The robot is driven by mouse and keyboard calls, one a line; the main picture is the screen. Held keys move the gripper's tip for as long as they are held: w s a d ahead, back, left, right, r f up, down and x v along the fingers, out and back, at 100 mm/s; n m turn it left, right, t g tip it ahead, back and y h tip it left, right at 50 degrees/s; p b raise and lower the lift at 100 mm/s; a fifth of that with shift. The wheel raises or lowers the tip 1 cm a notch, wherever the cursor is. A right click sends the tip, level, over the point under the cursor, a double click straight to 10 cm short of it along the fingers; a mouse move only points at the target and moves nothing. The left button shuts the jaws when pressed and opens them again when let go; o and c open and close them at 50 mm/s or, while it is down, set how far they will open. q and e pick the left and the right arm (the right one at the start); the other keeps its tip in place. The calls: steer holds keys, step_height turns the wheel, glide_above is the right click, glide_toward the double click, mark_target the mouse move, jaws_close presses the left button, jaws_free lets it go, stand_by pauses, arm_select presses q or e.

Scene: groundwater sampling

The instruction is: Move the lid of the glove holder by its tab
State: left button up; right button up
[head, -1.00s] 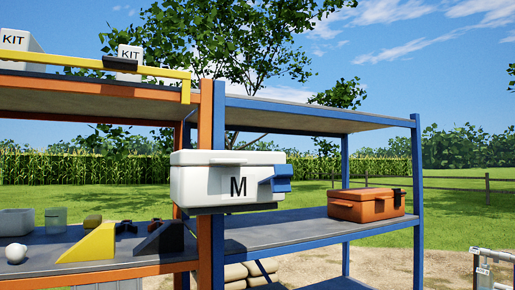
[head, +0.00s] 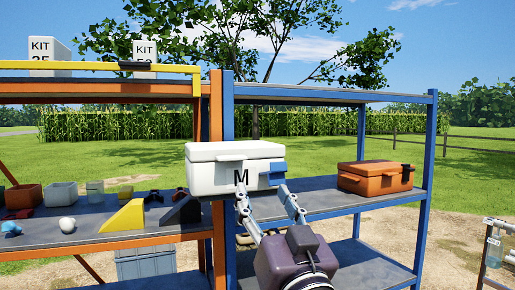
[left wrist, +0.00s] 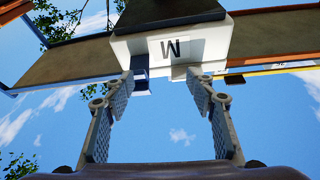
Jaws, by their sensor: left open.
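The glove holder, a white box marked M (head: 205,180), stands at the posts where the orange and blue shelves meet. In the left wrist view the box (left wrist: 205,50) appears upside down beyond the open fingers (left wrist: 161,78).
An orange case (head: 365,180) stands on the blue shelf to the right. A yellow wedge (head: 124,217) and a black wedge (head: 180,212) stand to the left. A yellow rail (head: 100,67) runs along the upper left shelf, below kit boxes (head: 49,50). Open air lies in front of the shelves.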

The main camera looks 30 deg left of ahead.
mark_target(233, 158)
arm_select(q)
steer(key=s+a+r+n+g+y, duration=0.1)
steer(key=s+r+n, duration=0.1)
steer(key=s+r, duration=0.15)
steer(key=p+x, duration=0.1)
steer(key=x, duration=0.1)
steer(key=p+x, duration=0.1)
steer(key=x, duration=0.1)
steer(key=p+x, duration=0.2)
steer(key=shift+a, duration=0.6)
steer(key=shift+w+a+g, duration=0.25)
steer(key=shift+a+g, duration=0.05)
steer(key=shift+a, duration=0.1)
steer(key=shift+w, duration=0.1)
jaws_close()
